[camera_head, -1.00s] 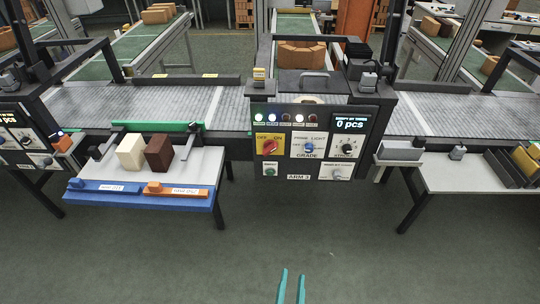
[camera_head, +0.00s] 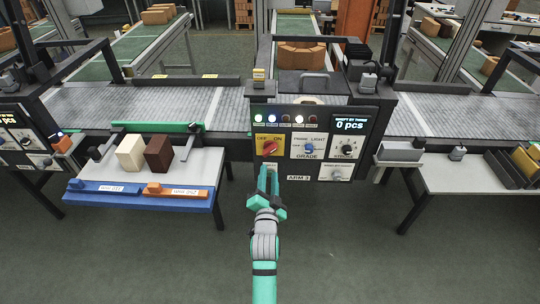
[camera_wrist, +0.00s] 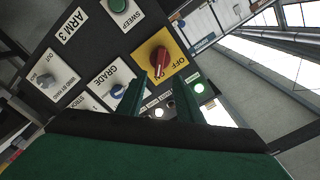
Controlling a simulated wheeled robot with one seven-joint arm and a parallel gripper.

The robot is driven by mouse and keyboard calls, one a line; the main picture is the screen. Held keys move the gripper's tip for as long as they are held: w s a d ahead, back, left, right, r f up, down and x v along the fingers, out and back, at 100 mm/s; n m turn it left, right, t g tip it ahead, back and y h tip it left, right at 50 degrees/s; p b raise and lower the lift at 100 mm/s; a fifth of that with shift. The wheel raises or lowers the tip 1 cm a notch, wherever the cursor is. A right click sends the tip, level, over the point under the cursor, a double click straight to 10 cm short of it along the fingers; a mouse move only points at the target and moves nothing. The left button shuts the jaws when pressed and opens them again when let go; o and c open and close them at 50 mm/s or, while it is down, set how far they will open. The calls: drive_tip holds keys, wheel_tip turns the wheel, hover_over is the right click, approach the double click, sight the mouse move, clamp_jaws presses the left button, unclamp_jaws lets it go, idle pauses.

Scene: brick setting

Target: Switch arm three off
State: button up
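The arm 3 panel (camera_head: 320,150) stands at the centre of the head view, with an "ARM 3" label (camera_head: 298,178). Its red rotary switch (camera_head: 269,148) sits on a yellow plate (camera_head: 262,138) marked OFF and ON. In the wrist view the red switch (camera_wrist: 159,60) lies just beyond the fingertips; I cannot tell for sure which mark it points to. My gripper (camera_head: 268,170) is in front of the panel, just below the switch in the head view. Its fingers (camera_wrist: 160,82) are apart and empty, with no visible contact with the switch.
A blue GRADE knob (camera_head: 309,148) and a black knob (camera_head: 347,148) sit right of the switch. A green SWEEP button (camera_wrist: 118,5) is nearby. Several lamps (camera_head: 285,118) line the panel top. A table (camera_head: 205,165) with two blocks stands left. The floor in front is clear.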

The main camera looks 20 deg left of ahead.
sight(270, 153)
drive_tip(key=x, duration=1)
drive_tip(key=shift+w+a, duration=0.1)
drive_tip(key=shift+w, duration=0.1)
drive_tip(key=shift+f, duration=0.1)
clamp_jaws()
